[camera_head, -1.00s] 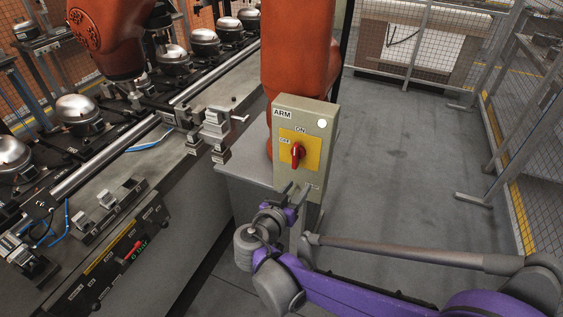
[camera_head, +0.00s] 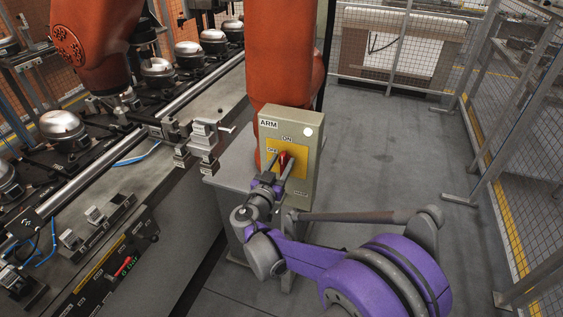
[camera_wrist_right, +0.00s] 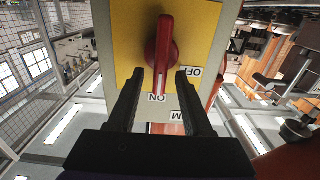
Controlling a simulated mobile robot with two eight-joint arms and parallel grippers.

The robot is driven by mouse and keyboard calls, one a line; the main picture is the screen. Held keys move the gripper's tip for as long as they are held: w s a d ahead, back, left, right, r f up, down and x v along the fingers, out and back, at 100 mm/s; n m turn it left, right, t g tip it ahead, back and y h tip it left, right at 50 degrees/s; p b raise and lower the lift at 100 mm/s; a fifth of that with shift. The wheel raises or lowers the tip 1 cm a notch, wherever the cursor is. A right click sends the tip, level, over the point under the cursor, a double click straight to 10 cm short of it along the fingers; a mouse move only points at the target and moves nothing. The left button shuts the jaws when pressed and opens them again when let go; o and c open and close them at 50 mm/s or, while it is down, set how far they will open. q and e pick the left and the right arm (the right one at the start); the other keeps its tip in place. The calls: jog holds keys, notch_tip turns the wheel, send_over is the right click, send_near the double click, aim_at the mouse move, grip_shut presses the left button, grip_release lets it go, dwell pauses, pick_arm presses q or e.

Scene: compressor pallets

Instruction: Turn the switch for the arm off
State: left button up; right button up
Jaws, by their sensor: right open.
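The arm's switch is a red knob (camera_head: 284,158) on a yellow plate (camera_head: 302,163), set in a grey-beige box (camera_head: 290,118) labelled ARM. In the right wrist view the red knob (camera_wrist_right: 164,45) lines up with the ON label (camera_wrist_right: 157,98); the OFF label (camera_wrist_right: 206,72) is to the side. My right gripper (camera_head: 275,172) is open in front of the plate. In the wrist view its two fingertips (camera_wrist_right: 160,74) appear on either side of the knob's handle end; contact cannot be told. My left gripper is not in view.
An orange robot arm (camera_head: 283,55) stands right behind the box. A conveyor line with silver compressors (camera_head: 62,124) runs along the left. A wire fence (camera_head: 395,45) closes off the back and right. The grey floor (camera_head: 380,150) right of the box is clear.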

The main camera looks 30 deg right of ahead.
jog(key=shift+w+d, duration=0.15)
jog(key=shift+c, duration=0.2)
grip_shut()
